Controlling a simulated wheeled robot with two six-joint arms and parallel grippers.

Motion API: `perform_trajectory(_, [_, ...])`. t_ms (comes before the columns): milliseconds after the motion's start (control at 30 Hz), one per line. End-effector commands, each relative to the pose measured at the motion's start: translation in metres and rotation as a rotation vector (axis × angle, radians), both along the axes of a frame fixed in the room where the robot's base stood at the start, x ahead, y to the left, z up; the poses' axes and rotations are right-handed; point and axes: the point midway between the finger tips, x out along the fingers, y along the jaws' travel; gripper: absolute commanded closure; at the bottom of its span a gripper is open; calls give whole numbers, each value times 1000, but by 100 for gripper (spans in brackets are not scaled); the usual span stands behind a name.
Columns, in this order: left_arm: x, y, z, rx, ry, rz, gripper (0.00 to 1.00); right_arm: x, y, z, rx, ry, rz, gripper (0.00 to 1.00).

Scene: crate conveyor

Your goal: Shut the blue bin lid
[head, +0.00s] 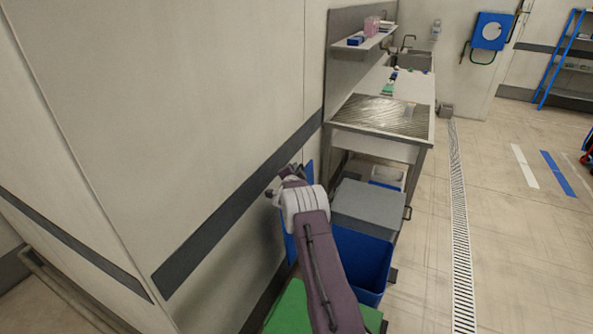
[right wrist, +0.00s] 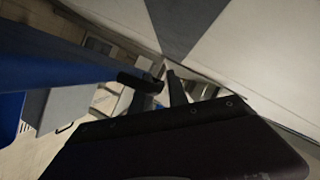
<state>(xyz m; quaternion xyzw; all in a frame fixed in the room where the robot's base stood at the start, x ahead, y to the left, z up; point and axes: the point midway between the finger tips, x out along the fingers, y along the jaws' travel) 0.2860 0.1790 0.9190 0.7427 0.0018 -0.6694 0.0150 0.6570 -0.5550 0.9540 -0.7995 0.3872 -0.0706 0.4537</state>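The blue bin (head: 365,262) stands beside the wall with its top open. Its blue lid (head: 309,172) is raised upright close to the wall, partly hidden by my right arm. My right gripper (head: 282,183) is at the upper part of the raised lid, between it and the wall as far as I can see; contact cannot be told. In the right wrist view a blue panel, probably the lid (right wrist: 60,58), runs in from the left near the dark fingers (right wrist: 160,86). My left gripper is out of view.
A grey-lidded bin (head: 370,205) stands just behind the blue bin, and a green lid (head: 290,314) lies in front. A steel counter (head: 382,118) is farther back. The wall (head: 200,120) is close on the left. Floor (head: 425,240) is clear to the right.

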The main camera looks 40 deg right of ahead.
Motion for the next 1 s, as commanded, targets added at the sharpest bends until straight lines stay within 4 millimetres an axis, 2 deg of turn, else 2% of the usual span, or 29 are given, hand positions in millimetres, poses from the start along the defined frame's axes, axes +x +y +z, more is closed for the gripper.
perform_trajectory(233, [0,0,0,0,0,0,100,0,-1,-1,0,1,-1,80])
perform_trajectory(267, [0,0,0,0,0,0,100,0,-1,-1,0,1,-1,86])
perform_trajectory(300, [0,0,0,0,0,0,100,0,-1,-1,0,1,-1,97])
perform_trajectory(333, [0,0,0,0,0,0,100,0,0,-1,0,1,-1,100])
perform_trajectory(1000, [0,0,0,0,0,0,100,0,0,-1,1,2,1,100])
